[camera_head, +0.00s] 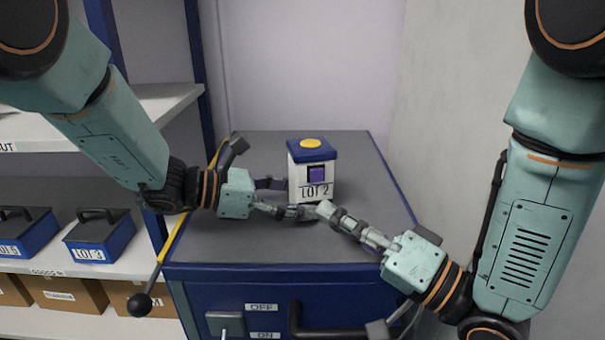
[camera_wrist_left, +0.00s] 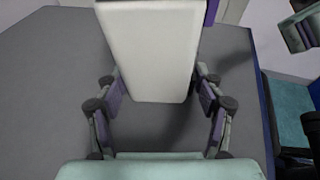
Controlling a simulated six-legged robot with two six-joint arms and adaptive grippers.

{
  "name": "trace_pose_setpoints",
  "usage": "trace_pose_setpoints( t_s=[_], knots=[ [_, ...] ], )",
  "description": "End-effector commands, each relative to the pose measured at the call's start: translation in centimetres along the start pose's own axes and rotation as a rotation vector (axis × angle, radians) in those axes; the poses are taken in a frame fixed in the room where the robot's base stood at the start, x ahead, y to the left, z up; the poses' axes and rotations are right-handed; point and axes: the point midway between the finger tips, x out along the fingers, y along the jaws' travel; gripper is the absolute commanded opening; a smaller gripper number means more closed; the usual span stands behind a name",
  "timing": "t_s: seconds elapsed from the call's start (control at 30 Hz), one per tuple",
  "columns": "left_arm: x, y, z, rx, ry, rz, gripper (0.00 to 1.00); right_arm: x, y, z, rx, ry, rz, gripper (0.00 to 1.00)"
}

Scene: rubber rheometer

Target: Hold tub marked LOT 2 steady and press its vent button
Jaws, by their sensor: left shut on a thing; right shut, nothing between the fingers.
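The tub marked LOT 2 (camera_head: 296,175) stands upright on the grey top of a blue cabinet. It is white with a blue lid, a round yellow button (camera_head: 311,143) on top and a purple square (camera_head: 316,173) on its front face. My left gripper (camera_head: 298,198) is shut on the tub low down from the left; the left wrist view shows the white tub (camera_wrist_left: 150,50) between its fingers. My right gripper (camera_head: 325,208) is shut and empty, its fingertips just in front of the tub's lower front; I cannot tell whether they touch it.
The blue cabinet (camera_head: 190,287) has a dark handle and OFF and ON labels on its front. A yellow lever with a black knob (camera_head: 139,305) stands at its left. Shelves at left hold blue LOT cases (camera_head: 98,238). A pale wall rises at right.

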Motion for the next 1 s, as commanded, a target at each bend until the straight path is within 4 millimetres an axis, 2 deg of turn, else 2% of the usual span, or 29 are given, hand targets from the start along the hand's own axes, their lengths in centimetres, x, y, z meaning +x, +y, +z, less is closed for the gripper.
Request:
trace_pose_setpoints(
  t_s=[0.13,0.17,0.47,0.83,1.0],
  knots=[
    [0.0,0.0,0.1,0.001,-0.002,0.001,0.50,0.0,0.0,0.0,0.000,0.000,0.000,0.00],
    [0.0,0.0,0.1,0.001,-0.002,0.001,0.70,0.0,0.0,0.0,0.000,0.000,0.000,0.00],
    [0.0,0.0,0.1,0.001,-0.001,0.000,0.95,0.0,0.0,0.0,0.000,0.000,0.000,0.00],
    [-0.2,0.0,0.1,0.000,-0.001,0.001,0.95,0.0,0.0,0.0,0.000,0.000,0.000,0.00],
    [-2.1,0.1,0.1,-0.002,-0.004,0.005,0.95,0.0,0.0,0.0,0.000,0.000,0.000,0.00]
  ],
)
